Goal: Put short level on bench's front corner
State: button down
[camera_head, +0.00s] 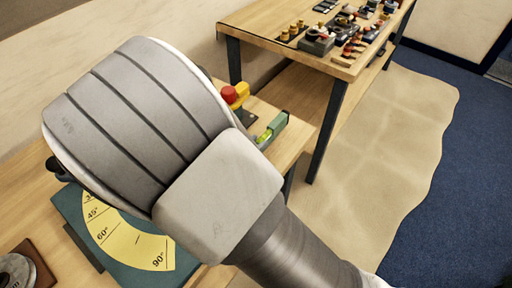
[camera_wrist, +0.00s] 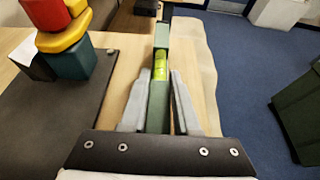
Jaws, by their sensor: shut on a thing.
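The short level is a green bar with a yellow-green vial. In the wrist view the level (camera_wrist: 160,66) runs lengthwise between the two grey fingers of my gripper (camera_wrist: 160,78), which is shut on it. In the head view the level (camera_head: 272,129) shows past my wrist, near the right end of the wooden bench (camera_head: 296,143). My fingers are hidden there behind my arm. In the wrist view the bench top (camera_wrist: 124,68) lies under and left of the level, with its edge close by. I cannot tell whether the level touches the wood.
A red, yellow and green stacked object (camera_wrist: 66,38) stands on a dark mat (camera_wrist: 45,120) left of my gripper. A yellow angle dial on a green plate (camera_head: 110,236) lies on the bench. Another table (camera_head: 275,28) holds several fittings. A beige sheet (camera_head: 390,150) covers the floor between.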

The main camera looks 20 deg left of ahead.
jog(key=shift+f, duration=0.8)
jog(key=shift+f+b, duration=0.2)
jog(key=shift+b, duration=0.2)
jog(key=c, duration=0.6)
grip_release()
jog(key=shift+c, duration=0.2)
jog(key=shift+r, duration=0.1)
jog(key=shift+r+p, duration=0.2)
jog(key=shift+p, duration=0.1)
jog(key=v, duration=1.2)
